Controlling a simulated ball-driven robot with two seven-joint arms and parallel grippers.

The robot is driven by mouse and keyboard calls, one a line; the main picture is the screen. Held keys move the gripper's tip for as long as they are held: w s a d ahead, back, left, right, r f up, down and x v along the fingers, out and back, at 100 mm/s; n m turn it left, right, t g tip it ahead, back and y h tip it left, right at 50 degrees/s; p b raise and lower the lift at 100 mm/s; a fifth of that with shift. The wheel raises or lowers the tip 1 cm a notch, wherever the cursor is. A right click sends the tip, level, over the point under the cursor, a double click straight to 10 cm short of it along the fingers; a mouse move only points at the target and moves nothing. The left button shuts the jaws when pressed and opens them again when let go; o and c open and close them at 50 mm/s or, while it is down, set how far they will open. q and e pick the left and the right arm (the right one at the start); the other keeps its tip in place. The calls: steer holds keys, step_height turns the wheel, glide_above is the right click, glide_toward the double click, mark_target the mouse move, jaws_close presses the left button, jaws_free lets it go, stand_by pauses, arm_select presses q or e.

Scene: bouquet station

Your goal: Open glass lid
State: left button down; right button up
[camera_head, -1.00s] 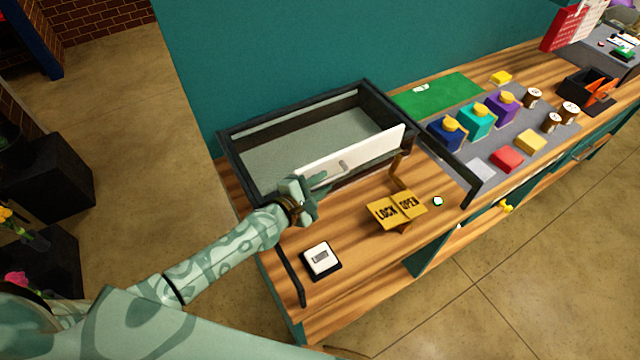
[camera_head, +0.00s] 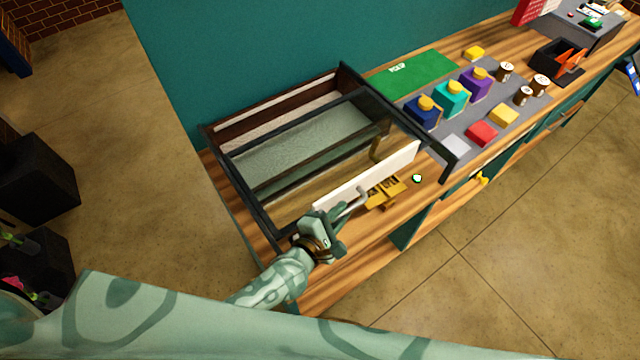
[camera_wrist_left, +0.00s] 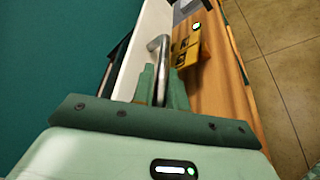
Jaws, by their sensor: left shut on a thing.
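The glass lid (camera_head: 322,140) is a dark-framed pane on a dark box (camera_head: 225,150) on the wooden counter. Its white front panel (camera_head: 385,172) carries a metal bar handle. The lid sits forward of the box's back edge, leaving a strip open at the back where the inner wall shows. My left gripper (camera_head: 346,211) is shut on the handle, at the panel's left part. In the left wrist view, the handle (camera_wrist_left: 158,60) passes between my left fingers (camera_wrist_left: 159,88), beside the white panel (camera_wrist_left: 138,50). My right gripper is not in view.
A yellow LOCK/OPEN sign (camera_head: 385,191) stands close in front of the panel, partly hidden. A green mat (camera_head: 415,72), coloured bottles and blocks on a grey mat stand to the right. A teal wall (camera_head: 250,50) rises behind the box.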

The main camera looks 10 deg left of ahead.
arm_select(q)
steer(key=s+d, duration=0.5)
steer(key=s, duration=0.1)
steer(key=shift+d+f, duration=0.2)
steer(key=shift+d, duration=0.1)
steer(key=c, duration=1.7)
jaws_free()
steer(key=shift+w, duration=0.1)
steer(key=shift+r, duration=0.1)
steer(key=p+v, duration=0.4)
steer(key=v, duration=1.2)
steer(key=shift+a+r, duration=0.1)
steer(key=shift+r, duration=0.05)
